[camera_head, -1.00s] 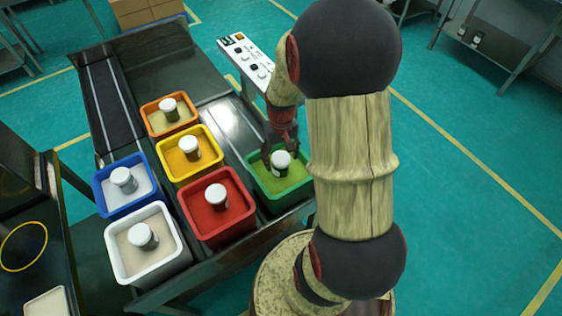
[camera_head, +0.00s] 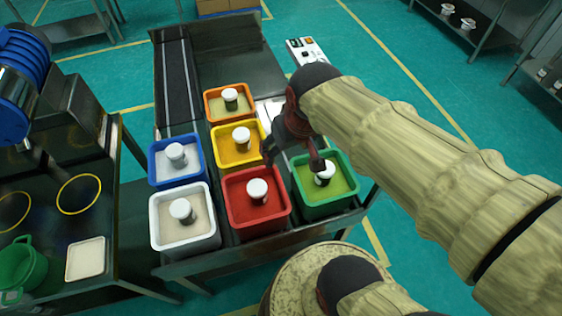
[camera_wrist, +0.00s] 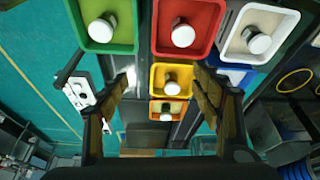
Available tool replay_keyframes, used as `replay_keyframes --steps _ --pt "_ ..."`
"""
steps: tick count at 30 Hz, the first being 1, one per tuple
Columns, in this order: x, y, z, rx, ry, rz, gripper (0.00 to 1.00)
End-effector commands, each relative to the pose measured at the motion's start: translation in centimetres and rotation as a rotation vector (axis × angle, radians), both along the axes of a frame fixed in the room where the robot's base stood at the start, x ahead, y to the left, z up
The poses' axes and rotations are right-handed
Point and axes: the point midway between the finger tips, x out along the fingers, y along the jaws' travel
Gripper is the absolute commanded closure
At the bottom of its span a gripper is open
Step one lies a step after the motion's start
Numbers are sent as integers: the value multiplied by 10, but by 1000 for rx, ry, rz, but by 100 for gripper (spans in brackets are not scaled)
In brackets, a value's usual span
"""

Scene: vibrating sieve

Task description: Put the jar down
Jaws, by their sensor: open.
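A white-lidded jar (camera_head: 325,172) stands in the green bin (camera_head: 345,203), on the green material; one gripper finger partly overlaps it in the head view. In the wrist view this jar (camera_wrist: 102,28) shows at the top left, outside the fingers. My gripper (camera_head: 293,160) is open and empty, above the area between the red and green bins. In the wrist view its two fingers (camera_wrist: 158,92) are spread wide with nothing held between them; the yellow bin's jar (camera_wrist: 171,87) appears beyond them.
Similar jars stand in the red (camera_head: 244,222), yellow (camera_head: 230,158), orange (camera_head: 216,112), blue (camera_head: 156,170) and white (camera_head: 172,240) bins on the dark table. A left bench holds yellow rings (camera_head: 78,194), a green container (camera_head: 25,265) and a pale tray (camera_head: 85,258).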

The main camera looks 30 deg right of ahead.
Motion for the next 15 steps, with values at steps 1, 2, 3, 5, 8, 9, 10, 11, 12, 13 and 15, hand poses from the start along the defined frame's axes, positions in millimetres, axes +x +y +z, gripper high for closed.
replay_keyframes --steps 1,2,3,5,8,9,10,11,12,13,15 --pt "-12 17 12 -2 -41 38 35" --pt "-18 24 17 -2 -59 54 35" --pt "-25 31 23 0 -79 73 35" --pt "-34 40 28 2 -104 95 35" --pt "-44 48 33 5 -128 115 35" --pt "-46 50 34 6 -132 119 35" --pt "-47 50 34 7 -133 121 35" --pt "-47 51 34 7 -134 122 35" --pt "-47 51 34 7 -134 122 35" --pt "-47 51 34 7 -134 122 35" --pt "-47 50 34 7 -133 121 35"
